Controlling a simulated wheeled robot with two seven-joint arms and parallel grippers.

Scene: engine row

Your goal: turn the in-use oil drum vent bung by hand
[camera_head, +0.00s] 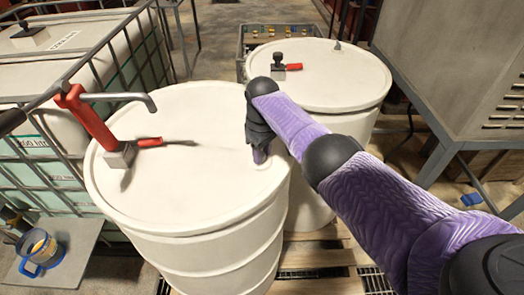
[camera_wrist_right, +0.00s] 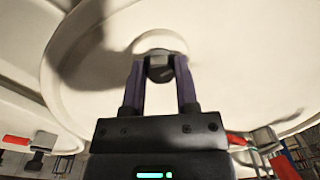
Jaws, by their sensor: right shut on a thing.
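The near white oil drum (camera_head: 190,205) stands upright, with a red hand pump (camera_head: 88,118) at the left of its lid. My right gripper (camera_head: 259,158) points down at the right side of this lid, over a round raised spot. In the right wrist view its two purple fingers (camera_wrist_right: 160,72) are closed on the dark vent bung (camera_wrist_right: 160,66), which sits in a round boss (camera_wrist_right: 160,41) on the white lid. In the head view the gripper hides most of the bung. My left gripper is not in view.
A second white drum (camera_head: 325,85) stands behind, with a red-handled fitting (camera_head: 287,66) on top. Caged white tanks (camera_head: 45,75) flank the left and a grey metal cabinet (camera_head: 450,60) the right. A blue-handled container (camera_head: 38,250) sits on a grey surface at lower left.

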